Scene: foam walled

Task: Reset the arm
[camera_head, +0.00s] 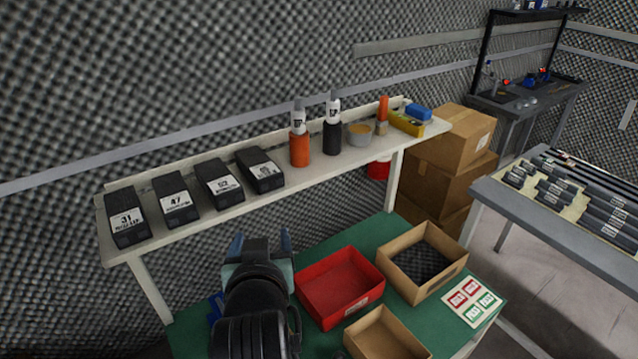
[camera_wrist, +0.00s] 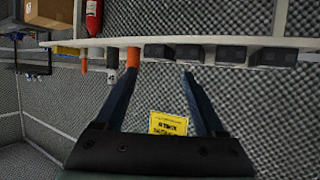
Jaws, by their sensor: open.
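My gripper (camera_head: 262,240) is above the left part of the green table (camera_head: 388,232) in the head view, below the front edge of the white shelf (camera_head: 240,196). In the wrist view my gripper (camera_wrist: 160,72) has its two dark fingers spread apart with nothing between them. That view is turned over, with the shelf near its top. My arm hides the near left part of the table.
A red bin (camera_head: 340,315), a box with dark lining (camera_head: 455,270) and a cardboard box (camera_head: 395,350) stand on the table. Numbered black boxes (camera_head: 177,213) and bottles (camera_head: 300,150) stand on the shelf. A yellow sign (camera_wrist: 168,123) is on the foam wall.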

